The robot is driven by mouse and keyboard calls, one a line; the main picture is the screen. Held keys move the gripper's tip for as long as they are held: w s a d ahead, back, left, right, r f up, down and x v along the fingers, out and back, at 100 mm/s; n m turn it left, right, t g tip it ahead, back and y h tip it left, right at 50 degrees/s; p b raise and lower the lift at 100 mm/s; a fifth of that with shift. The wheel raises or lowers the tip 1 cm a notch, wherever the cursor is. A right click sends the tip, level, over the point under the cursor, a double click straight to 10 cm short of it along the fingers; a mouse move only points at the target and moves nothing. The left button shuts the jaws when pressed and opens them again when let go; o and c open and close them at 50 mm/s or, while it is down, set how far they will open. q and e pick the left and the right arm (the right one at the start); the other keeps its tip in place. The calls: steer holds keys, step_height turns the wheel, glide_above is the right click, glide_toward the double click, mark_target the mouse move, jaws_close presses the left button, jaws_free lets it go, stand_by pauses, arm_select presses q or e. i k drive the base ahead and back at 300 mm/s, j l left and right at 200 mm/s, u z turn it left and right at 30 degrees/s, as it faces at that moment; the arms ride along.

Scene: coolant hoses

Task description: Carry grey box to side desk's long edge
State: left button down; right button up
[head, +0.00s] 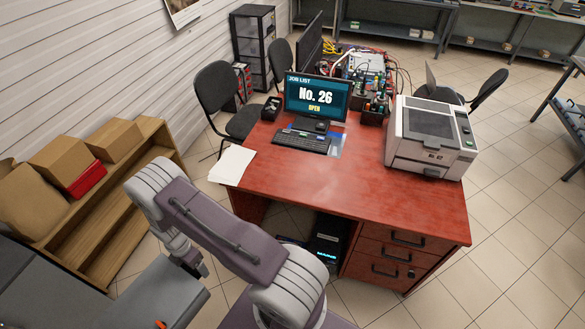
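My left arm reaches up from the bottom edge and folds back down. Its gripper (197,266) is small and dark, close to the far edge of a flat grey slab-like thing (165,290) at the bottom left. I cannot tell whether this is the grey box, nor whether the gripper touches it. The fingers are too small and partly hidden to read. The red-topped desk (400,195) stands ahead, with its near long edge facing me; I cannot tell whether it is the side desk. My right gripper is out of view.
The desk bears a monitor (317,97), keyboard (302,141), papers (232,164) and a grey-white printer (431,138). Its near right top is bare. A wooden shelf (110,235) with cartons stands left. Black chairs (222,90) stand behind. Tiled floor is open at right.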

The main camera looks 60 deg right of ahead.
mark_target(334, 182)
steer(key=i+l+z, duration=0.1)
steer(key=l+z, duration=0.3)
steer(key=i+l+z, duration=0.1)
steer(key=z, duration=0.35)
steer(key=i+l+z, duration=0.15)
steer(key=l+z, duration=0.25)
steer(key=i+l+z, duration=0.15)
steer(key=z, duration=0.3)
steer(key=i+l+z, duration=0.1)
steer(key=i+z, duration=0.15)
steer(key=z, duration=0.15)
steer(key=i+z, duration=0.25)
steer(key=z, duration=0.2)
